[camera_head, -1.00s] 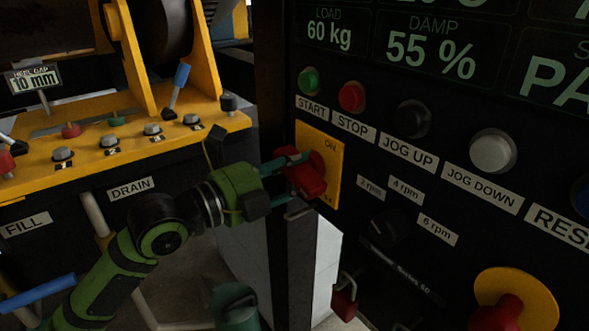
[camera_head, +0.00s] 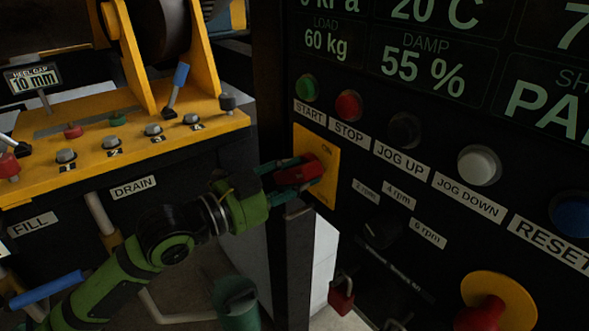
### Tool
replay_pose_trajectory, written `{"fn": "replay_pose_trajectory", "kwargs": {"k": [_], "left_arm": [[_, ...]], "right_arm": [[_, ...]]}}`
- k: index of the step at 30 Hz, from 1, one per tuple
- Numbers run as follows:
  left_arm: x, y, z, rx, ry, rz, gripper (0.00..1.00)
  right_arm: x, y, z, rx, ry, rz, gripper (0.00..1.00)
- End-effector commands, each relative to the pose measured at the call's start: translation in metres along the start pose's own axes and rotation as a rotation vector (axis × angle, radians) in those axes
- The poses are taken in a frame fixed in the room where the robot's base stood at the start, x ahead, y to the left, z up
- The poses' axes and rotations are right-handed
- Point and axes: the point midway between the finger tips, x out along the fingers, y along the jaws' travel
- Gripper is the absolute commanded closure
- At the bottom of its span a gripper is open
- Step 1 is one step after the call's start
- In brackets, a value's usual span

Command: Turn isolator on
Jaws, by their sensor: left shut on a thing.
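The isolator is a red rotary handle (camera_head: 303,171) on a yellow plate (camera_head: 326,152) at the left edge of the black control panel. The plate reads ON near its top; its lower lettering is too small to read. My green left gripper (camera_head: 285,176) is shut on the red handle from the left, its fingers partly covering it. The handle lies roughly level, pointing left. My right gripper is not in view.
The panel carries START (camera_head: 307,88), STOP (camera_head: 348,105), JOG UP (camera_head: 405,130) and JOG DOWN (camera_head: 478,165) buttons. Below are a speed knob (camera_head: 381,233), a red padlock (camera_head: 341,293) and a red mushroom button (camera_head: 487,312). A yellow control shelf (camera_head: 125,140) stands left.

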Motion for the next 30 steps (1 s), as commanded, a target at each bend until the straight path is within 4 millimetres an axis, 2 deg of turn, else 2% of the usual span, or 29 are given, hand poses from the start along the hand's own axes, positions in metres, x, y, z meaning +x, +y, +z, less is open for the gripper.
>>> {"fn": "replay_pose_trajectory", "kwargs": {"k": [12,27,28,30], "left_arm": [[0.0001,0.0007,-0.0012,-0.167,-0.001,-0.001,0.97],[0.0001,0.0014,-0.001,-0.188,0.0,-0.001,0.98],[0.0001,0.0014,-0.001,-0.188,0.0,-0.001,0.61],[0.0001,0.0014,-0.001,-0.188,0.0,-0.001,0.41]], "right_arm": [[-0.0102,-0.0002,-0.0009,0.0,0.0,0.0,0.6],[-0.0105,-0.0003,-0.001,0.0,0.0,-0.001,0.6],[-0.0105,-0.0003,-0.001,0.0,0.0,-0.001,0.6],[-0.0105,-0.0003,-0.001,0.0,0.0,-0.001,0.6]]}}
